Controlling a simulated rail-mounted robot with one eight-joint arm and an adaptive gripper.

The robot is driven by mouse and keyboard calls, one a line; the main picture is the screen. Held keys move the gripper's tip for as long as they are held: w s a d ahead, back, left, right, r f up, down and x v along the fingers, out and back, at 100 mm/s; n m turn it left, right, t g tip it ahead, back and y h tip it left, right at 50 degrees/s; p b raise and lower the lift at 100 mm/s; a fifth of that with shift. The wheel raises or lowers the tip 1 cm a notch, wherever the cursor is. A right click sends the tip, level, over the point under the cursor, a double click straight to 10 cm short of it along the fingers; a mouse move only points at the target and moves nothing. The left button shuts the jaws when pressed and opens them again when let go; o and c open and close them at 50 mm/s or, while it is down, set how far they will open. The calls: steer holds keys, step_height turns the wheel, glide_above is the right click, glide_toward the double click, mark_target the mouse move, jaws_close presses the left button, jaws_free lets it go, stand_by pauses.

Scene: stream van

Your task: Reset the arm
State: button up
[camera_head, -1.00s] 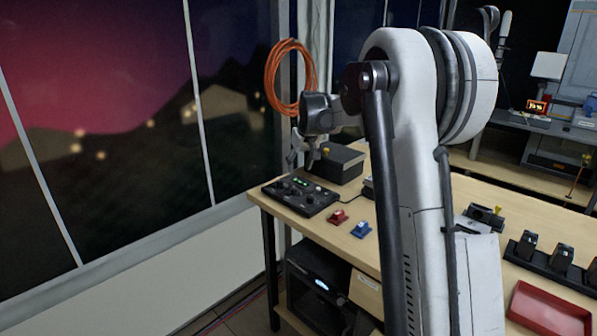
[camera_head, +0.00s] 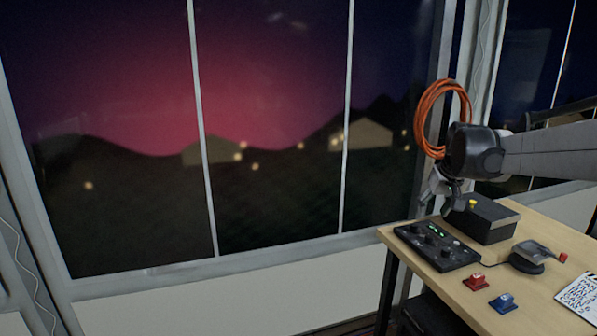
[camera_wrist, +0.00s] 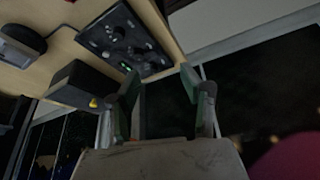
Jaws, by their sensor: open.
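My gripper (camera_head: 446,200) hangs at the end of my arm, which comes in from the right edge in the head view. It is over the back left part of the wooden table, close to the black box with a yellow knob (camera_head: 490,219) and the control panel (camera_head: 436,246). In the wrist view my gripper (camera_wrist: 168,98) has its two fingers spread with nothing between them. The panel (camera_wrist: 124,40) and the box (camera_wrist: 82,84) lie on the left side of that view. Whether the fingers touch anything is not clear, but they look empty.
On the table (camera_head: 450,291) are a red switch block (camera_head: 476,282), a blue one (camera_head: 503,303), a dark puck-like device (camera_head: 530,258) and a clapper-style card (camera_head: 580,296). An orange cable coil (camera_head: 420,118) hangs on the window post. The left side before the window is clear.

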steer(key=s+a+r+t, duration=0.1)
steer(key=s+a, duration=0.4)
steer(key=s, duration=0.4)
steer(key=s+a+r, duration=0.2)
steer(key=s+a, duration=0.4)
steer(key=s, duration=0.2)
steer(key=s+a+f, duration=0.3)
steer(key=s+f, duration=0.1)
steer(key=s, duration=0.5)
steer(key=s+a+f+t, duration=0.1)
steer(key=s+a+f, duration=0.2)
steer(key=s, duration=0.6)
steer(key=shift+s+f+n, duration=0.3)
steer(key=shift+s+f, duration=0.1)
steer(key=shift+f, duration=0.3)
steer(key=shift+a, duration=0.1)
